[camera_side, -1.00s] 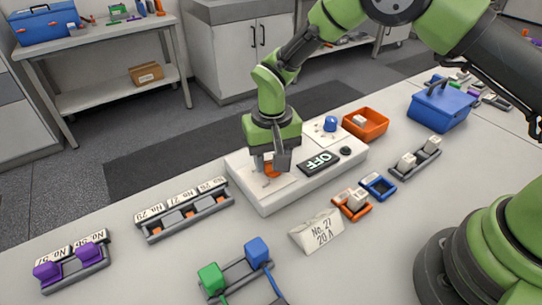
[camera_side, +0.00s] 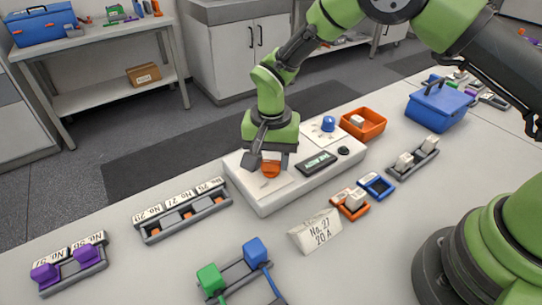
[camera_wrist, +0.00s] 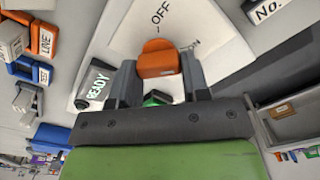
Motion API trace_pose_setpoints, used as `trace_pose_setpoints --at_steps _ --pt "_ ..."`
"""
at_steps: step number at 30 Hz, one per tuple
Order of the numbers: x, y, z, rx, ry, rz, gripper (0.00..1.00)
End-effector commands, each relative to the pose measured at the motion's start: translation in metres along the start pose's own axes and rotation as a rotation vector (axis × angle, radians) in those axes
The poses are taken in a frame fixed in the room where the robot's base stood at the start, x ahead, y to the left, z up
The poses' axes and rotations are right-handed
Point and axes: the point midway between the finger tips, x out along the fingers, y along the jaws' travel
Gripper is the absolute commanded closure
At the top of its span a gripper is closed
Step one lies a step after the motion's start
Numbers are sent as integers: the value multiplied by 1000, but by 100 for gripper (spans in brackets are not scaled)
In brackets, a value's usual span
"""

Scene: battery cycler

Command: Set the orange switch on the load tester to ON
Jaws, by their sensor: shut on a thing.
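The load tester (camera_side: 262,201) is a white box on the bench. Its orange switch (camera_side: 271,170) is on its left part, and it also shows in the wrist view (camera_wrist: 158,62). My gripper (camera_side: 263,164) is shut on the switch, with one finger on each side of it in the wrist view (camera_wrist: 161,76). The OFF mark (camera_wrist: 160,12) lies beyond the switch, and the partly hidden ON mark (camera_wrist: 191,46) is close to its right. The display (camera_wrist: 98,83) reads READY in green. The fingers partly hide the switch.
A blue knob (camera_side: 328,124) and a black button (camera_side: 344,150) are on the tester. An orange bin (camera_side: 376,129) stands behind it at the right. A No. 27 20 A card (camera_side: 315,232) and battery trays (camera_side: 187,223) stand in front and left.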

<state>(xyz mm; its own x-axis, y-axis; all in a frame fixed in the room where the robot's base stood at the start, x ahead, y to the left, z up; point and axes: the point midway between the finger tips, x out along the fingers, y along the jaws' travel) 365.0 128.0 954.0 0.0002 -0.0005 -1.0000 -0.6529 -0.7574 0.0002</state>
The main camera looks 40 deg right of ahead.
Motion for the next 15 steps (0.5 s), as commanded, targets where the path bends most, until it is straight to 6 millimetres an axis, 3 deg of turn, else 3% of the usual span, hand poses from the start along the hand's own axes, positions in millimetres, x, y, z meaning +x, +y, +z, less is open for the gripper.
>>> trace_pose_setpoints --at_steps 7,8,10,15 --pt "-1 0 0 7 -3 1 81" --pt "-1 0 0 7 -3 1 50" --pt "-1 0 0 6 -2 0 34" --pt "0 0 0 4 -1 0 32"
